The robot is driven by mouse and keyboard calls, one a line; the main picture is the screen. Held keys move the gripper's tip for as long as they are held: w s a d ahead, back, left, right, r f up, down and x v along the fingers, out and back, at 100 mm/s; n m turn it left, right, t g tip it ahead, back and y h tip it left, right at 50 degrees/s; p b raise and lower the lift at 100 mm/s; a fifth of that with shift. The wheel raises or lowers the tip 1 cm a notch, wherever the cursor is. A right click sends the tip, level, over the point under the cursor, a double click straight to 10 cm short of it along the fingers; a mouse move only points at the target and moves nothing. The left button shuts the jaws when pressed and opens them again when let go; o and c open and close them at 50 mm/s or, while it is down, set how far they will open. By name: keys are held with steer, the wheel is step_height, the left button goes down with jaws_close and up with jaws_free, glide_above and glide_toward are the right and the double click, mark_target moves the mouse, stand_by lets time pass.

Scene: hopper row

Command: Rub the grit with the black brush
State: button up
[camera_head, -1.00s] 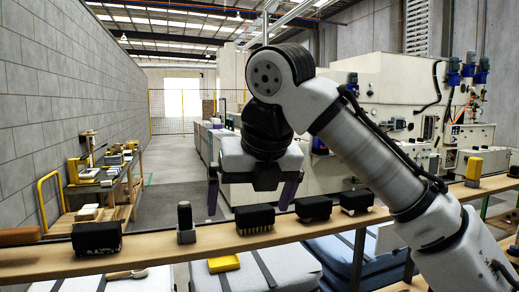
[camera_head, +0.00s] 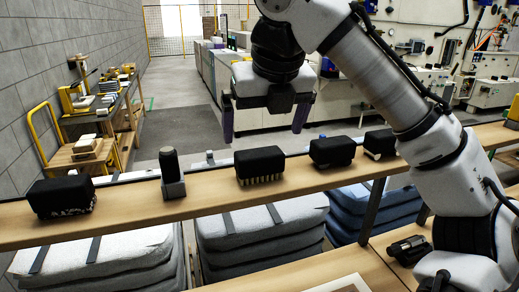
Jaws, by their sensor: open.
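My gripper (camera_head: 264,130) hangs above and behind the wooden shelf, its two dark fingers wide apart with nothing between them. A black brush (camera_head: 259,160) with pale yellow bristles stands on the shelf a little below it, apart from the fingers. Similar black blocks stand on the shelf: one (camera_head: 62,195) at the left with whitish ragged material underneath, one (camera_head: 332,151) to the right with a blue part, and one (camera_head: 380,141) partly by my arm, with a white part. I cannot make out any grit for certain.
The narrow wooden shelf (camera_head: 120,214) runs across the view. A dark upright cylinder on a grey base (camera_head: 171,174) stands left of the brush. Grey padded stacks (camera_head: 100,255) lie below. A yellow-handled cart (camera_head: 80,155) stands at the back left.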

mark_target(258, 151)
steer(key=p+x, duration=0.1)
steer(key=x, duration=0.8)
steer(key=shift+w+f, duration=0.1)
steer(key=shift+f, duration=0.15)
steer(key=c, duration=0.9)
steer(key=o, duration=0.7)
steer(key=shift+r, duration=0.15)
steer(key=shift+r, duration=0.8)
